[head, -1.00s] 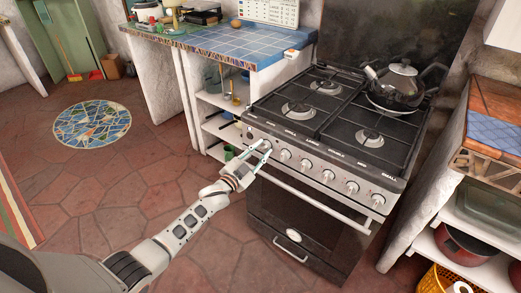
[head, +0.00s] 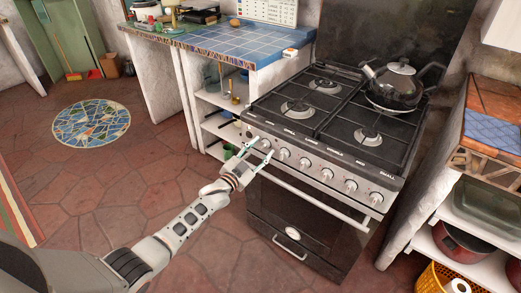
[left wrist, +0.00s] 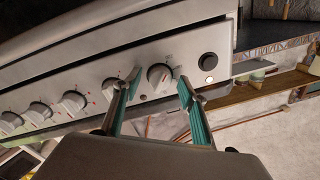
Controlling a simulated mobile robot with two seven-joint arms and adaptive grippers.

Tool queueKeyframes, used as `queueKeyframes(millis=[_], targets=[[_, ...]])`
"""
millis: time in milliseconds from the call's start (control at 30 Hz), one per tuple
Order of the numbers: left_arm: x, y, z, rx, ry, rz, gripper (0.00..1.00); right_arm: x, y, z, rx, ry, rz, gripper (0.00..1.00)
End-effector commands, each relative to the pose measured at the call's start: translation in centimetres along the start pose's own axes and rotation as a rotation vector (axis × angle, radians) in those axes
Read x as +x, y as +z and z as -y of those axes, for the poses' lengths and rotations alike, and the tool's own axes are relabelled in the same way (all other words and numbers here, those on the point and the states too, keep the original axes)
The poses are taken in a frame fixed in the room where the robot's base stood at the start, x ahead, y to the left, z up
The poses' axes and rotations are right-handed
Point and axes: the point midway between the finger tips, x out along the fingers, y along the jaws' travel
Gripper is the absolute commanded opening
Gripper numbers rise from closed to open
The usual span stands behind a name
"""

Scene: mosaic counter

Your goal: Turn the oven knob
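The oven (head: 310,210) has a grey front panel with a row of several silver knobs. The leftmost oven knob (head: 265,145) is at my left gripper (head: 260,152) in the head view. In the left wrist view, this knob (left wrist: 160,77) sits between the two teal-padded fingertips of my left gripper (left wrist: 158,80). The fingers are apart, with a visible gap on each side of the knob. Whether they reach past its face is hard to tell. My right gripper is not in view.
A black round button (left wrist: 208,60) is beside the knob on the panel. A kettle (head: 398,85) stands on the back right burner. The oven door handle (head: 315,203) runs below the knobs. A white shelf unit (head: 215,115) stands left of the oven; the floor in front is clear.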

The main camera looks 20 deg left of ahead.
Motion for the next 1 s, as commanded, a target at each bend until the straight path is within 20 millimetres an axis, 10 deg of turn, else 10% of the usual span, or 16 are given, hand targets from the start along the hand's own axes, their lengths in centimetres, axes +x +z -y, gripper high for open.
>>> queueKeyframes(millis=[367,1000], targets=[[-0.8,0.1,0.0,0.002,0.000,0.001,0.42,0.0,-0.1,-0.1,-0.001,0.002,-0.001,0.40],[-10.9,0.1,0.0,0.001,0.000,0.001,0.42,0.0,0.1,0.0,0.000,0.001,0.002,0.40]])
